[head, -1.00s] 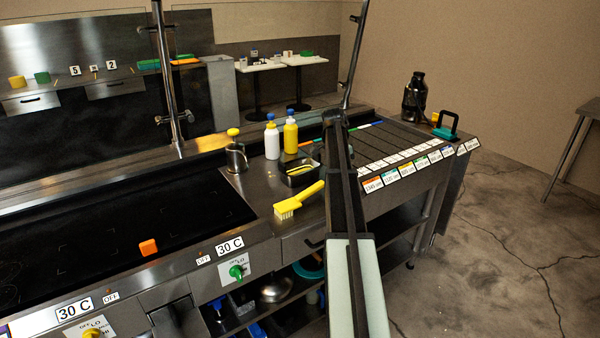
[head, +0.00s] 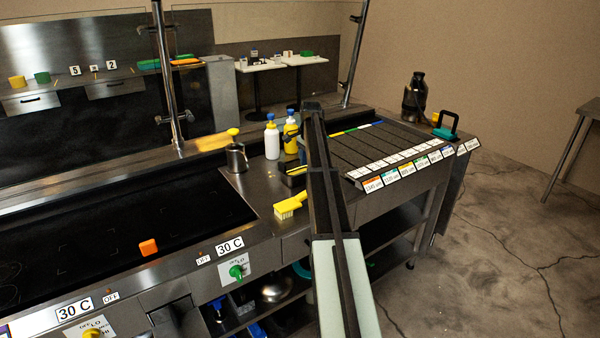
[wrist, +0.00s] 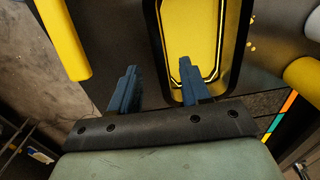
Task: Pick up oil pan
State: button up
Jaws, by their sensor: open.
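The oil pan (head: 290,182) is a small dark rectangular pan on the steel counter, partly hidden behind my arm in the head view. In the wrist view the oil pan (wrist: 151,42) has a dark rim around a yellow inside. My gripper (wrist: 156,80) is open, with two blue fingers apart. In that view its right finger overlaps the yellow inside and its left finger is outside the left rim, so the left wall lies between them. I cannot tell how high the fingertips are or whether they touch the pan.
A yellow-handled brush (head: 290,207) lies in front of the pan. A white bottle (head: 271,140) and a yellow bottle (head: 290,135) stand behind it, with a metal can (head: 237,158) to the left. A dark griddle (head: 110,235) fills the left, and a slotted rack (head: 385,145) is at the right.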

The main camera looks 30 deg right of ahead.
jog(key=shift+w+a+f, duration=0.1)
jog(key=shift+f, duration=1.4)
jog(key=shift+w+a+f, duration=0.1)
jog(key=shift+f, duration=1.35)
jog(key=shift+c, duration=0.5)
grip_shut()
